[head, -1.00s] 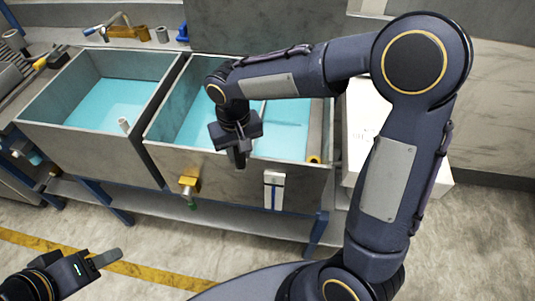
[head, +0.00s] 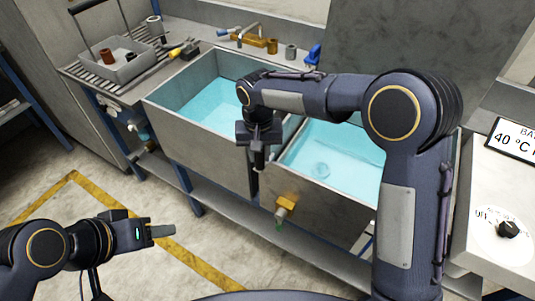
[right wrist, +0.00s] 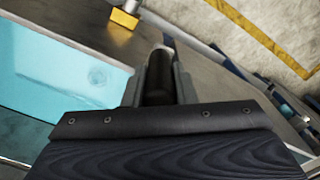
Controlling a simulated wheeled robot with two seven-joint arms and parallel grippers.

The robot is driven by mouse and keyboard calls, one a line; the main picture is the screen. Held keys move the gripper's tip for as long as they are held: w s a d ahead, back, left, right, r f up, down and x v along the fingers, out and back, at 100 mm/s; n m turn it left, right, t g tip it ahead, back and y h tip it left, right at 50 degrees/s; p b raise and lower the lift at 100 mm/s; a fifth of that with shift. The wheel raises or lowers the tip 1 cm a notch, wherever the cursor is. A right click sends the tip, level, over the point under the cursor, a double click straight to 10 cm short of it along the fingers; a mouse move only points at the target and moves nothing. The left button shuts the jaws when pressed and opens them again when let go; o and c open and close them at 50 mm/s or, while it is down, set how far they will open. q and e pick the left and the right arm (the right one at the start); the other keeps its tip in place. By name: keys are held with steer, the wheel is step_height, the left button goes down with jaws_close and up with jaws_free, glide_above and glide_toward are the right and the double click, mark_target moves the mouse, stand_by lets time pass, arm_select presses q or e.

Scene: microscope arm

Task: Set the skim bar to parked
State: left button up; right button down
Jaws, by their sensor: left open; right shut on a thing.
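My right gripper (head: 258,158) reaches down at the front of the divider between the two basins. In the right wrist view (right wrist: 158,85) its fingers are shut on a dark upright cylinder (right wrist: 158,72), which looks like a handle. I cannot tell for certain whether this is part of the skim bar. No bar shows clearly; the arm and gripper hide part of the basins. My left gripper (head: 160,231) is open and empty over the floor at lower left, away from the basins.
The left basin (head: 195,130) and right basin (head: 320,195) hold blue water. A brass valve (head: 287,203) juts from the right basin's front. A white dial panel (head: 490,245) and a temperature sign (head: 515,140) stand at right. A rack tray (head: 135,68) sits at back left.

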steer(key=shift+w+a+r, duration=0.1)
steer(key=shift+w+a, duration=0.05)
steer(key=shift+a, duration=0.05)
steer(key=c, duration=1.6)
jaws_free()
steer(key=o, duration=0.4)
steer(key=shift+w+a, duration=0.1)
steer(key=shift+a, duration=0.1)
steer(key=shift+o, duration=0.2)
steer(key=shift+d, duration=0.1)
step_height(320, 180, up, 7)
steer(key=shift+r, duration=0.35)
